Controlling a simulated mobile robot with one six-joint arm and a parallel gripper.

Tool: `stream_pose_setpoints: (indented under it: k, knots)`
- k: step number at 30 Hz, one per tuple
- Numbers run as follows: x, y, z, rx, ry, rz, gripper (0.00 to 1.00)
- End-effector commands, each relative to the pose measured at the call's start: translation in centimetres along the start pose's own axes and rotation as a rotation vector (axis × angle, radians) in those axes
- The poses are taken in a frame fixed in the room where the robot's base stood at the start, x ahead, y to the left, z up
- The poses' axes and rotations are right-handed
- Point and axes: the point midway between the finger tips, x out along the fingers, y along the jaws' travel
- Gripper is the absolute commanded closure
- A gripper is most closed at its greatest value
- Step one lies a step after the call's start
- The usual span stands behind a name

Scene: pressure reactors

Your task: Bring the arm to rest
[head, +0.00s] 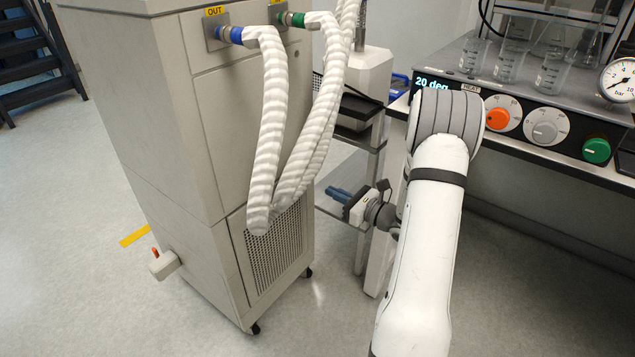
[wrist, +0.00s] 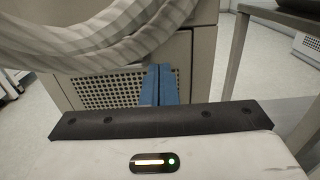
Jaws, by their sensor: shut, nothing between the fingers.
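My gripper (head: 339,194) is in the head view, at the end of my white arm, pointing left toward the chiller cabinet. Its blue fingers are together and empty. In the wrist view the blue fingers (wrist: 159,85) stand side by side, closed, in front of the cabinet's perforated grille. The arm is bent, with its elbow high in front of the bench and the wrist hanging lower, beside the small shelf. The gripper appears apart from the cabinet and hoses.
The grey cabinet (head: 160,120) on casters has white corrugated hoses (head: 272,120) hanging at its front, close to my gripper. A bench with a control panel (head: 545,125), beakers (head: 508,62) and a pressure gauge (head: 619,80) stands right. Open floor (head: 60,230) lies left.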

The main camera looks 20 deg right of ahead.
Motion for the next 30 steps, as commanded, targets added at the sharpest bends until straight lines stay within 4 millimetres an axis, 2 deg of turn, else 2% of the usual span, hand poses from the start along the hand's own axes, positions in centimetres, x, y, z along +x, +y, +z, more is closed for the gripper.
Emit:
stream_pose_setpoints:
  k: [3, 10, 14, 17, 18, 22, 24, 27, 30]
  knots:
    - [-1.3, 0.0, 0.1, 0.002, 0.0, -0.001, 1.0]
    - [-1.9, 0.1, 0.1, -0.001, 0.001, 0.005, 1.0]
    - [-1.1, 2.0, 2.5, -0.041, 0.022, 0.074, 1.0]
    - [0.1, 5.9, 6.7, -0.128, 0.068, 0.217, 1.0]
    - [0.5, 8.0, 8.7, -0.177, 0.093, 0.294, 1.0]
    - [0.4, 15.3, 14.5, -0.376, 0.187, 0.563, 1.0]
    - [-0.3, 18.8, 17.1, -0.496, 0.235, 0.701, 1.0]
    - [-2.1, 22.9, 20.5, -0.679, 0.301, 0.888, 1.0]
    - [-4.5, 26.0, 23.6, -0.878, 0.363, 1.063, 1.0]
